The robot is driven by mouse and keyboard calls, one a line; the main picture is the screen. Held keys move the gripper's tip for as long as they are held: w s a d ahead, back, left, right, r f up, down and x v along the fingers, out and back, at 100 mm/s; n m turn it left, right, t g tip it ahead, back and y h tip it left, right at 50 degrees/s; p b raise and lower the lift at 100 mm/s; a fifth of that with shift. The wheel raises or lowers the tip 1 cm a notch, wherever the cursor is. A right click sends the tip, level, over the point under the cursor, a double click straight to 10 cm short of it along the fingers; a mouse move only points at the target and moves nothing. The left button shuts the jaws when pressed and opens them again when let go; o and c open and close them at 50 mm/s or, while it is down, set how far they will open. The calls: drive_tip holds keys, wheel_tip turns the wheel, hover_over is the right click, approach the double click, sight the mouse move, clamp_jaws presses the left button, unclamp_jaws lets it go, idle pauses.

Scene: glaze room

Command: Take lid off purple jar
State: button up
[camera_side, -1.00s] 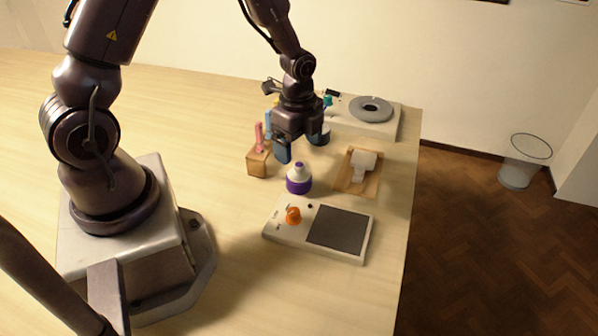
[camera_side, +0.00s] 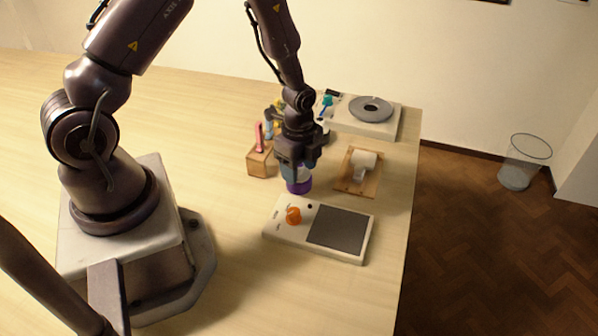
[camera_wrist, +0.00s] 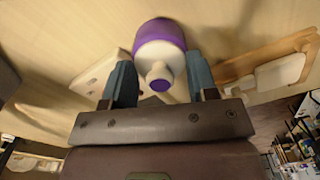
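The purple jar (camera_side: 299,186) stands upright on the table, with its upper part hidden behind my gripper in the side view. In the wrist view the jar (camera_wrist: 160,30) shows a purple band, and its white lid (camera_wrist: 158,53) has a narrow neck and a purple-tipped knob (camera_wrist: 161,86). The lid is on the jar. My gripper (camera_side: 296,170) is low over the jar and points down. In the wrist view its two blue-grey fingers (camera_wrist: 160,62) are apart, one on each side of the lid. Whether either finger touches the lid is unclear.
A white panel device (camera_side: 280,241) with an orange knob (camera_side: 293,215) and dark pad lies in front. A wooden holder (camera_side: 260,162) with tools stands left, a wooden board with a white roll (camera_side: 362,160) right, and a turntable device (camera_side: 350,122) behind.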

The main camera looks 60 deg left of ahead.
drive_tip(key=shift+c, duration=1)
drive_tip(key=shift+r, duration=0.1)
